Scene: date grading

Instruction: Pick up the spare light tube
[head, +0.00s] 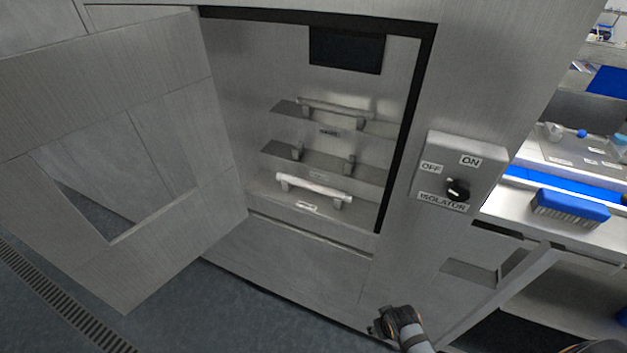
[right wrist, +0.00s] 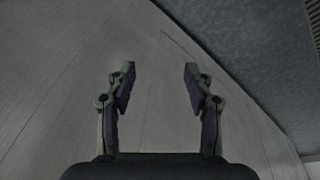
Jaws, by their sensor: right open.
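A bright white light tube (head: 313,187) lies across two clips on the bottom shelf of the open steel cabinet, above a small label too blurred to read. A duller grey tube (head: 335,107) lies across clips on the top shelf. The middle shelf (head: 325,163) has two clips with no tube between them. I cannot read which tube is marked spare. My right gripper (head: 377,328) is low in front of the cabinet, below and right of the shelves, apart from both tubes. In the right wrist view the gripper (right wrist: 159,75) is open and empty, facing a metal panel.
The cabinet door (head: 120,150) stands open at the left. An isolator box (head: 432,160) with a black knob and ON and OFF labels is on the right frame. A bench with a blue brush (head: 571,207) is at the right. The space before the shelves looks clear.

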